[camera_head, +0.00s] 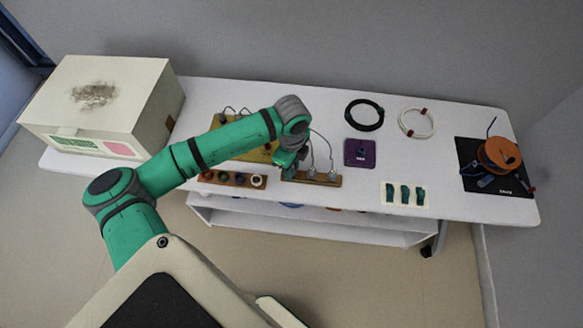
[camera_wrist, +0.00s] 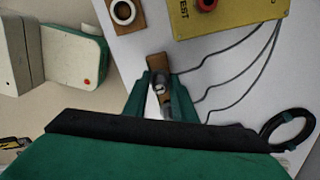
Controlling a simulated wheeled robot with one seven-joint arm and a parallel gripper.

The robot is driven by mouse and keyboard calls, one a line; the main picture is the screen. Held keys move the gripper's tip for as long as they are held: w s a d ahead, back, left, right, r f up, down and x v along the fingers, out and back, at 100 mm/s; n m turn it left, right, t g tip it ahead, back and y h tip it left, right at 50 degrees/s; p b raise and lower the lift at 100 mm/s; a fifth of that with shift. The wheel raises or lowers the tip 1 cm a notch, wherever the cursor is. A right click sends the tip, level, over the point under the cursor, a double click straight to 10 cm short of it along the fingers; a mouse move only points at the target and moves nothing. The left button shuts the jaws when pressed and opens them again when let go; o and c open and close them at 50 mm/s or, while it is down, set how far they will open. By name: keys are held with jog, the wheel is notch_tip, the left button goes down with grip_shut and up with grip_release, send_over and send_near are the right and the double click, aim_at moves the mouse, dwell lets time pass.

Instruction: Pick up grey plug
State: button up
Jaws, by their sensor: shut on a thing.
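My gripper (camera_wrist: 162,92) points down at a narrow wooden rack (camera_wrist: 157,62) in the wrist view. Its two green fingers are closed on a grey plug (camera_wrist: 160,87), which sits over the rack. I cannot tell whether the plug is still seated in the rack. In the head view my gripper (camera_head: 289,171) is at the left end of the rack (camera_head: 325,181), and the held plug is hidden by the arm. Two other grey plugs stand on the rack to the right, including one at its right end (camera_head: 333,175). Grey cables run from the plugs.
The yellow test box (camera_wrist: 230,22) lies behind the rack. A wooden strip with round sockets (camera_head: 232,180) is to the left. A purple pad (camera_head: 360,153), black cable coil (camera_head: 365,115), white coil (camera_head: 416,123) and orange spool (camera_head: 498,153) lie right. A large beige box (camera_head: 100,105) stands far left.

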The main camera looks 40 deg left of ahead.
jog(key=shift+r, duration=0.6)
jog(key=s+d+r, duration=0.3)
jog(key=s+r, duration=0.8)
jog(key=s, duration=0.2)
jog(key=shift+s+r, duration=0.3)
jog(key=shift+r, duration=0.05)
jog(key=shift+d, duration=0.1)
notch_tip(320, 180, up, 4)
jog(key=shift+f, duration=0.1)
